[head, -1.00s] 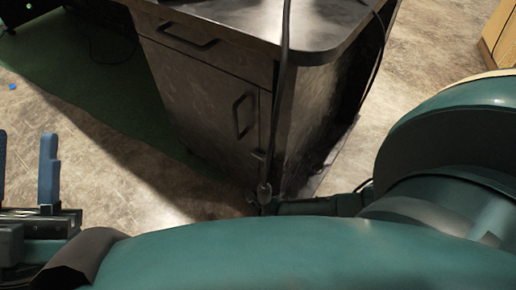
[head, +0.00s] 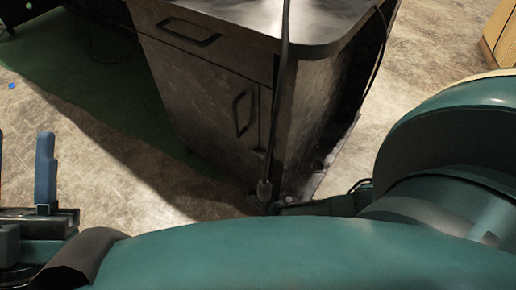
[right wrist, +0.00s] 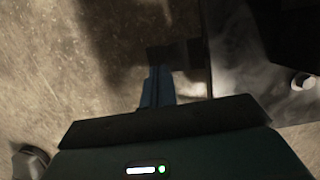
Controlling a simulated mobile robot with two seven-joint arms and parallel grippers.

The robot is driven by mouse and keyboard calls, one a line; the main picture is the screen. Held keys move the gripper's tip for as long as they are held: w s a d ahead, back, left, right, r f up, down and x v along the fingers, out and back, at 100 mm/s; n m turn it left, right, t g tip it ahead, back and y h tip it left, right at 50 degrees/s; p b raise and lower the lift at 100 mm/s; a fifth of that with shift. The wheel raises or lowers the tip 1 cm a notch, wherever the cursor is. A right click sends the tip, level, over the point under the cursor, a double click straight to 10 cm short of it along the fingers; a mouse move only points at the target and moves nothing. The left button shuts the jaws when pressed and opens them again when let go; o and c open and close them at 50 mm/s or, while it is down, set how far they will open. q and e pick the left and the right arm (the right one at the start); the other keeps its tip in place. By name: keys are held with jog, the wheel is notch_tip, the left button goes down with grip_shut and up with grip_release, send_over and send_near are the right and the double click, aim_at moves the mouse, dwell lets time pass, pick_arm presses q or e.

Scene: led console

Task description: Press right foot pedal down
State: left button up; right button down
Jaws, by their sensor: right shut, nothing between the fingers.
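My right gripper (right wrist: 157,87) shows in the right wrist view with its blue fingers together and empty, pointing toward the floor. A dark block (right wrist: 178,54) lies just beyond the fingertips. It may be a foot pedal, but it is too dark to be sure, and I cannot tell whether the fingers touch it. No pedal is clearly visible in the head view, where my right arm hides the floor in front of the cabinet. My left gripper (head: 22,180) is open and empty at the left edge of the head view.
A dark cabinet (head: 205,105) with a countertop (head: 325,22) stands ahead. A green mat (head: 65,75) lies to the left. A round silver knob (right wrist: 303,82) shows at the right wrist view's right.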

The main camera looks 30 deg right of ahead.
pick_arm(q)
jog(key=shift+w+d+r+p, duration=0.1)
jog(key=shift+r+p, duration=0.15)
jog(key=shift+p, duration=0.2)
pick_arm(e)
jog(key=shift+s+d+r, duration=0.15)
jog(key=shift+s+d, duration=0.05)
jog(key=shift+s, duration=0.3)
jog(key=shift+s+d+r, duration=0.15)
jog(key=shift+s+d, duration=0.05)
jog(key=shift+s, duration=0.3)
